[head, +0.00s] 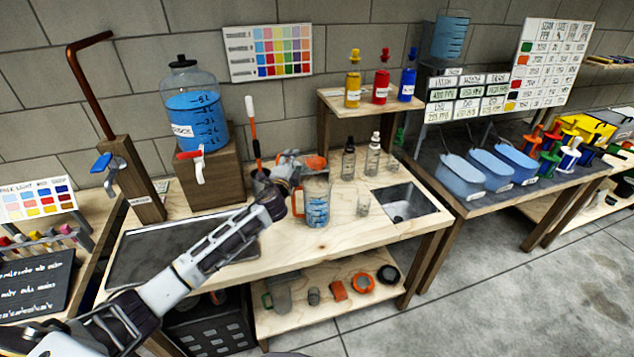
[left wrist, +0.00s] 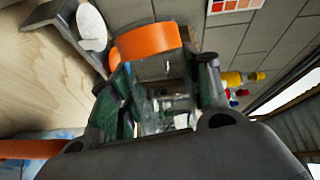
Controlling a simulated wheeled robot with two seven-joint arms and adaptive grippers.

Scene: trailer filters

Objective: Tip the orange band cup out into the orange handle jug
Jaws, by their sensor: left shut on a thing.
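My left gripper (head: 291,170) reaches over the workbench and is shut on the orange band cup (head: 316,161). In the left wrist view, my gripper's fingers (left wrist: 160,95) close around the clear cup, with its wide orange band (left wrist: 148,41) beyond them. The cup appears tilted well over, just above and behind the jug's rim. I cannot tell whether anything is flowing from it. The orange handle jug (head: 317,207) stands upright on the bench, clear with blue markings, its handle (head: 297,200) towards the left. The handle seems to show at the lower left of the wrist view (left wrist: 30,149). My right gripper is not in view.
A small clear glass (head: 363,205) stands right of the jug, before the sink (head: 402,203). Dropper bottles (head: 348,160) stand behind. A large blue-filled dispenser (head: 193,112) sits on a wooden block at the left. A dark mat (head: 150,262) covers the bench's left part.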

